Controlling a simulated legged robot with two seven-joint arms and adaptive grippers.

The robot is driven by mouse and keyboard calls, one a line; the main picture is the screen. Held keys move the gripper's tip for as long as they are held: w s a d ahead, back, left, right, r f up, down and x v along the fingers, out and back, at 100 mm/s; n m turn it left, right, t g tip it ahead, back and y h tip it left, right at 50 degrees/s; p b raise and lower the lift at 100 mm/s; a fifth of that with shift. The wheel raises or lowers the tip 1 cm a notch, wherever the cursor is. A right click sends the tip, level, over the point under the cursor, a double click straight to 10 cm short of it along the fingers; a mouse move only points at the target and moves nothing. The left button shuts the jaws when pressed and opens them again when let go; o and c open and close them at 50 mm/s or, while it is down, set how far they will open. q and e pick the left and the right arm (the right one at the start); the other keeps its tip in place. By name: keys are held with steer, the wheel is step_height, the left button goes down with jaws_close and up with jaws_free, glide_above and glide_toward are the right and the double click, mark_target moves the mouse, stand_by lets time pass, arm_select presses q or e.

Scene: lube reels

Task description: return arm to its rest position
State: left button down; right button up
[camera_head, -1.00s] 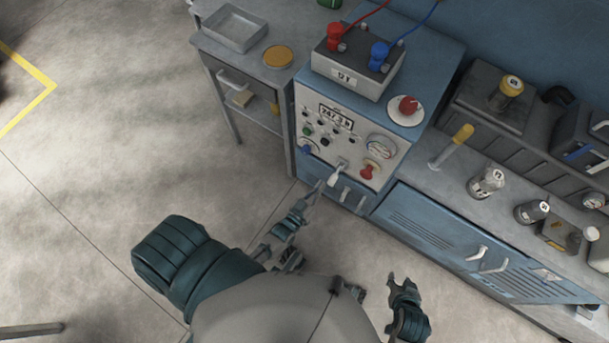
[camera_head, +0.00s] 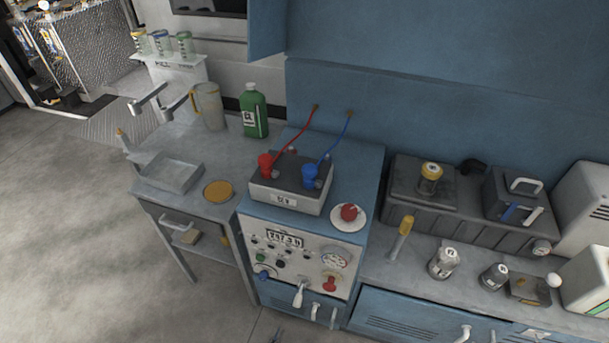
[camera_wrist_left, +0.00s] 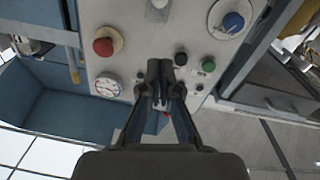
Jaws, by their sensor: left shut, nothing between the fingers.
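My left gripper (camera_head: 277,336) shows only as a small tip at the bottom edge of the head view, in front of the control cabinet (camera_head: 247,280). The left wrist view shows the same gripper (camera_wrist_left: 166,72) with its fingers together and empty, pointing at the panel. The white lever (camera_head: 299,293) on the panel is clear of the fingers. The wrist view also shows a red knob (camera_wrist_left: 103,47), a gauge (camera_wrist_left: 107,85), a blue knob (camera_wrist_left: 233,21) and a green button (camera_wrist_left: 208,65). My right gripper is out of view.
A grey side table (camera_head: 150,193) with a metal tray (camera_head: 170,174) stands left of the cabinet. A workbench (camera_head: 400,262) with bottles and a yellow-handled tool (camera_head: 402,238) stands to the right. The floor (camera_head: 85,225) at the left is open.

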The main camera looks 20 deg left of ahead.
arm_select(q)
steer(key=s+f+m+g+p, duration=0.2)
steer(key=s+f+g+p, duration=0.4)
steer(key=f+g, duration=0.25)
steer(key=s+a+f+g+p, duration=0.1)
steer(key=s+a+g, duration=0.1)
steer(key=s+g, duration=0.2)
steer(key=s+a+f+m+g+y+p, duration=0.1)
steer(key=s+g, duration=0.3)
steer(key=s, duration=0.4)
steer(key=shift+s+a+f+p, duration=0.35)
steer(key=shift+a+f+p, duration=0.1)
steer(key=shift+f+p, duration=0.15)
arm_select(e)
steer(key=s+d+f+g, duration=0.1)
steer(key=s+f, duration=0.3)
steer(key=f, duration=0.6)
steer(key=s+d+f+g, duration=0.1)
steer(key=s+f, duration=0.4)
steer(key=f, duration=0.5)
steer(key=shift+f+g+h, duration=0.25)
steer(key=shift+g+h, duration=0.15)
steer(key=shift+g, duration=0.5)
